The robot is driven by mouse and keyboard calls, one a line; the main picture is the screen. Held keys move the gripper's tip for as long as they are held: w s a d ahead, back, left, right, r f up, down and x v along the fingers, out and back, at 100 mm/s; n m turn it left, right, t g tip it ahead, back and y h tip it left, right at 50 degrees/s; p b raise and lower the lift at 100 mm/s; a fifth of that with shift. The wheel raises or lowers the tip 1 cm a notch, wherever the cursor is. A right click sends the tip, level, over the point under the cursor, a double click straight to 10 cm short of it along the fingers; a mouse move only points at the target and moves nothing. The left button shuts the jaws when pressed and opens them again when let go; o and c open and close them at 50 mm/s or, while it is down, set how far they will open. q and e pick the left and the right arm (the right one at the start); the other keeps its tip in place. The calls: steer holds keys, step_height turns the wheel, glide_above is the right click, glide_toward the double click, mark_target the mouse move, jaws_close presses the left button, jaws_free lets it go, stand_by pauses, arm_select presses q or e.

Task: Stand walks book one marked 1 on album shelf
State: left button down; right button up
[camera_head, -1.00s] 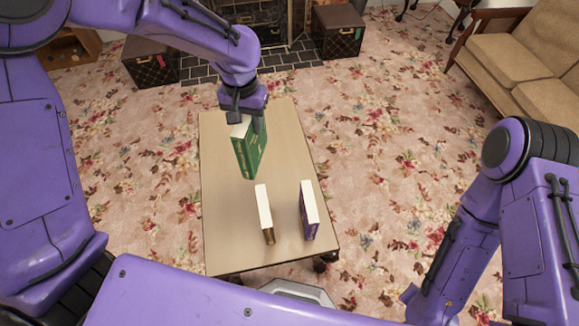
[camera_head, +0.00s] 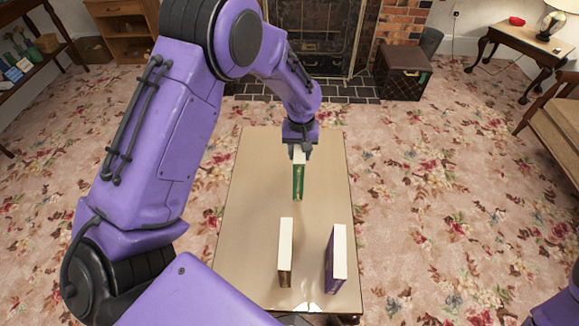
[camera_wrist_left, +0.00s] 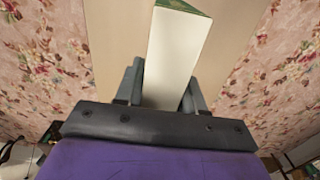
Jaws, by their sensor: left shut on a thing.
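My left gripper (camera_head: 299,152) is shut on a green book (camera_head: 298,183) over the far half of the light wooden table (camera_head: 262,190). The book hangs upright with its green cover edge toward me; I cannot tell whether its lower edge touches the table. In the left wrist view its pale page block (camera_wrist_left: 178,60) stands between the two fingers (camera_wrist_left: 160,88). No mark 1 is readable. At the far left stands a dark shelf (camera_head: 28,82) with small objects and books on it; I cannot tell whether it is the album shelf. My right gripper is out of view.
A brown book (camera_head: 285,250) and a purple book (camera_head: 336,262) stand upright on the table's near half, apart. A wooden cabinet (camera_head: 125,25) stands back left, a dark trunk (camera_head: 402,75) by the fireplace. An armchair (camera_head: 560,115) is at right. Carpet beside the table is clear.

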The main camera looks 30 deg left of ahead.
arm_select(q)
step_height(320, 180, down, 10)
steer(key=shift+s+r, duration=0.1)
steer(key=shift+r, duration=0.05)
stand_by(0.3)
steer(key=c, duration=0.7)
jaws_free()
steer(key=shift+s, duration=0.1)
